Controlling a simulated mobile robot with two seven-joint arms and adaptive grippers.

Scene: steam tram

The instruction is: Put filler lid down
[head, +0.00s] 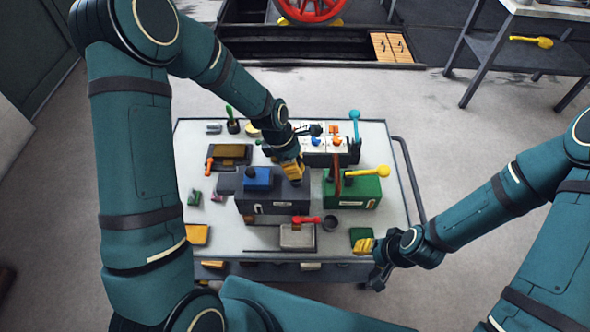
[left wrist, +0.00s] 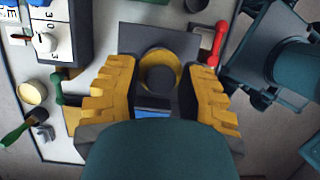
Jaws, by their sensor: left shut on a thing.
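My left gripper (head: 291,172) is low over the right part of the dark grey box (head: 272,203). It is shut on a dark piece, which I take to be the filler lid (left wrist: 160,79); the fingers partly hide it. In the left wrist view a round yellow rim surrounds this dark piece, between the yellow fingers (left wrist: 158,100). I cannot tell whether the lid touches the box. A blue block (head: 258,177) is on the box, left of the gripper. My right gripper (head: 365,246) is empty at the table's front right; its opening is unclear.
A green box (head: 352,192) with a yellow lever (head: 370,171) stands to the right. A red-handled tool (head: 305,220) and a dark cup (head: 330,222) are in front. A white unit (head: 325,146) stands behind. The table's left front (head: 225,235) has bare room.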

